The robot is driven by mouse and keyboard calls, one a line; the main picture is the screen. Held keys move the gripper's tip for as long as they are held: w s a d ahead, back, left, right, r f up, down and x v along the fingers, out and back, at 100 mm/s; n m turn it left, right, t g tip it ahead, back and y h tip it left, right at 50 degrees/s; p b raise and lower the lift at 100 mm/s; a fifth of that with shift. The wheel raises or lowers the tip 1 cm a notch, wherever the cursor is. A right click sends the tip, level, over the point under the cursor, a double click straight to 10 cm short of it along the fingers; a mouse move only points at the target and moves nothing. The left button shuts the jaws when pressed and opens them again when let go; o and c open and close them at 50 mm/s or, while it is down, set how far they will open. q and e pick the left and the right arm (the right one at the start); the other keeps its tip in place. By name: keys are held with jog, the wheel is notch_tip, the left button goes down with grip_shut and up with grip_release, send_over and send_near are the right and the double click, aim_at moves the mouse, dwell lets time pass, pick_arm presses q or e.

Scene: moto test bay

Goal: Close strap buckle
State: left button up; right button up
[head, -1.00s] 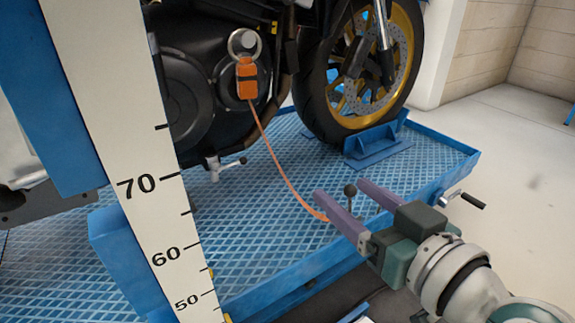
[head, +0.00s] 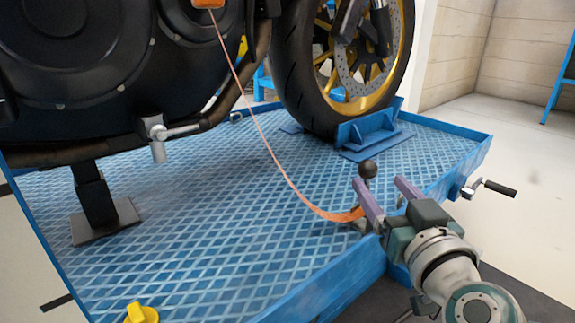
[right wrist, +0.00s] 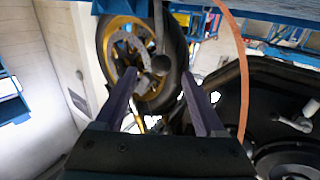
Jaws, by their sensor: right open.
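An orange strap (head: 268,145) runs from an orange fitting (head: 207,3) on the motorcycle, cut by the top edge, down to the platform's front edge. Its lower end meets a small metal piece, largely hidden behind my right gripper. A dark lever with a ball knob (head: 368,169) stands upright there; I take it to be the buckle's lever. My right gripper (head: 379,182) is open, with its purple fingers near the knob. In the right wrist view the knob (right wrist: 161,64) appears between the fingertips, and the strap (right wrist: 242,75) passes on the right. I cannot tell whether the fingers touch the lever.
The motorcycle's wheel (head: 290,75) rests in a blue chock (head: 372,135) on the blue platform (head: 230,220). A black-handled crank (head: 490,187) sticks out at the platform's right side. A yellow knob (head: 141,313) is at the front left. Floor to the right is clear.

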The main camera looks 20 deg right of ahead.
aim_at(372, 174)
jog(key=x, duration=0.1)
jog(key=b+x, duration=0.1)
jog(key=x, duration=0.1)
jog(key=shift+a+f, duration=0.1)
jog(key=shift+f, duration=0.15)
jog(key=x, duration=0.1)
jog(key=b+x, duration=0.1)
jog(key=x, duration=0.1)
jog(key=shift+w+r, duration=0.3)
jog(key=shift+r, duration=0.05)
jog(key=shift+s+f, duration=0.1)
jog(key=shift+s, duration=0.2)
jog(key=shift+w, duration=0.2)
jog(key=c, duration=0.4)
grip_shut()
pick_arm(q)
jog(key=x, duration=0.3)
jog(key=shift+s+a+f, duration=0.1)
jog(key=shift+s+a, duration=0.05)
jog(key=shift+s, duration=0.15)
